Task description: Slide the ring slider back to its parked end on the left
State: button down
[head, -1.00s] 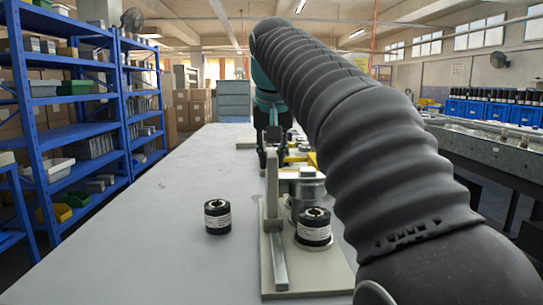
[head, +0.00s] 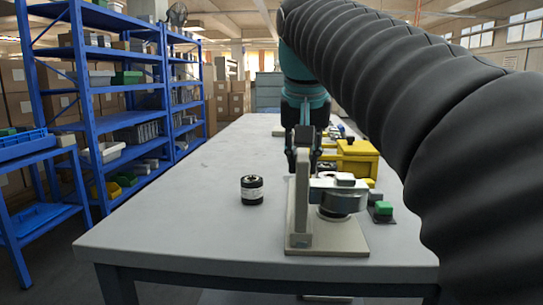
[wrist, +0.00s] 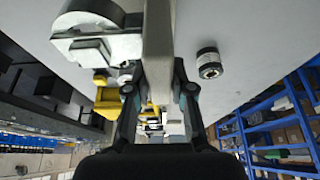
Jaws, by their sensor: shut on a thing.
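The ring slider shows in the head view as a tall grey upright (head: 301,195) with a silver ring head (head: 342,199) reaching out to its right. It stands near the front end of the grey base plate (head: 335,240). My gripper (head: 303,158) is behind the upright and shut on it. In the wrist view my gripper (wrist: 160,88) has a finger on each side of the grey upright (wrist: 158,40), and the ring head (wrist: 95,38) is at upper left.
A loose black roll (head: 252,190) stands on the table to the left of the base, also in the wrist view (wrist: 209,64). A yellow box (head: 357,158) and a green button box (head: 382,210) are behind and right.

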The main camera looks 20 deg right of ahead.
jog(key=shift+s+f, duration=0.1)
jog(key=shift+s, duration=0.1)
jog(key=c, duration=1)
grip_release()
jog(key=shift+s+a, duration=0.1)
jog(key=v, duration=1.2)
